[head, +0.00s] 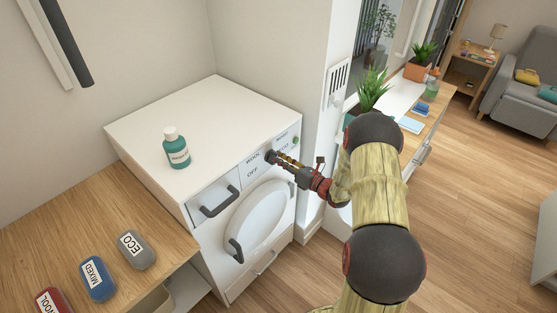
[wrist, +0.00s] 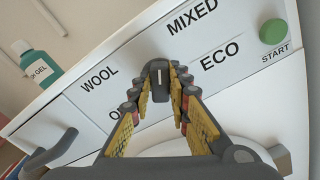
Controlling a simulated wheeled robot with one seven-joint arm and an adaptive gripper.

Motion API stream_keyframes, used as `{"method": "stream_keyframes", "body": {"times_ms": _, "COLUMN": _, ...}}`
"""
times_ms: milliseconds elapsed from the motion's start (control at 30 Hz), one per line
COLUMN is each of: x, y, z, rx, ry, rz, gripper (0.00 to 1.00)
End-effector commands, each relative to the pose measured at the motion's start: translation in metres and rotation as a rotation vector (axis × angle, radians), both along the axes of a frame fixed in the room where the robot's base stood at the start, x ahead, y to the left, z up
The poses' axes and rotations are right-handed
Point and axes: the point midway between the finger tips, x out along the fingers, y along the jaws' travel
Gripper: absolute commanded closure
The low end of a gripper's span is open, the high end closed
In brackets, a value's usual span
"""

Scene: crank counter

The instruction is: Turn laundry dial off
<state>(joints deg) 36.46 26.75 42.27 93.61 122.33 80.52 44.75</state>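The laundry dial (wrist: 157,78) is a dark grey knob with a short white mark, on the white machine's control panel. WOOL, MIXED and ECO are printed around it. The OFF label is partly covered by my left finger in the wrist view, but reads clearly in the head view. The mark runs roughly straight up in the wrist view; which label it points to is unclear. My gripper (wrist: 160,88) has its fingertips closed in on both sides of the dial, which fills the gap between them. In the head view my gripper (head: 281,160) reaches the panel from the right and hides part of it.
A green START button (wrist: 273,31) sits to the right of the dial. A teal gel bottle (head: 176,150) stands on the machine top. A drawer handle (head: 220,204) and the round door (head: 257,220) are nearby. Labelled ECO, MIXED and WOOL containers lie on the wooden counter (head: 70,226).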

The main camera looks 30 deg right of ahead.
Motion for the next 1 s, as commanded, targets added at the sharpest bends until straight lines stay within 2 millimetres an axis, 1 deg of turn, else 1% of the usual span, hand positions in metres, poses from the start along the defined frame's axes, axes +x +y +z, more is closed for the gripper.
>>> {"method": "stream_keyframes", "body": {"times_ms": 33, "x": 0.0000, "y": -0.0003, "z": -0.0002, "rx": 0.000, "ry": 0.000, "rz": -0.001, "gripper": 0.87}}
{"method": "stream_keyframes", "body": {"times_ms": 267, "x": 0.0000, "y": -0.0004, "z": -0.0002, "rx": 0.000, "ry": 0.000, "rz": -0.001, "gripper": 1.00}}
{"method": "stream_keyframes", "body": {"times_ms": 667, "x": -0.0001, "y": -0.0003, "z": -0.0005, "rx": -0.027, "ry": -0.009, "rz": -0.001, "gripper": 1.00}}
{"method": "stream_keyframes", "body": {"times_ms": 867, "x": -0.0003, "y": 0.0003, "z": -0.0011, "rx": -0.118, "ry": -0.043, "rz": -0.001, "gripper": 1.00}}
{"method": "stream_keyframes", "body": {"times_ms": 1000, "x": -0.0004, "y": 0.0008, "z": -0.0009, "rx": -0.222, "ry": -0.081, "rz": -0.001, "gripper": 1.00}}
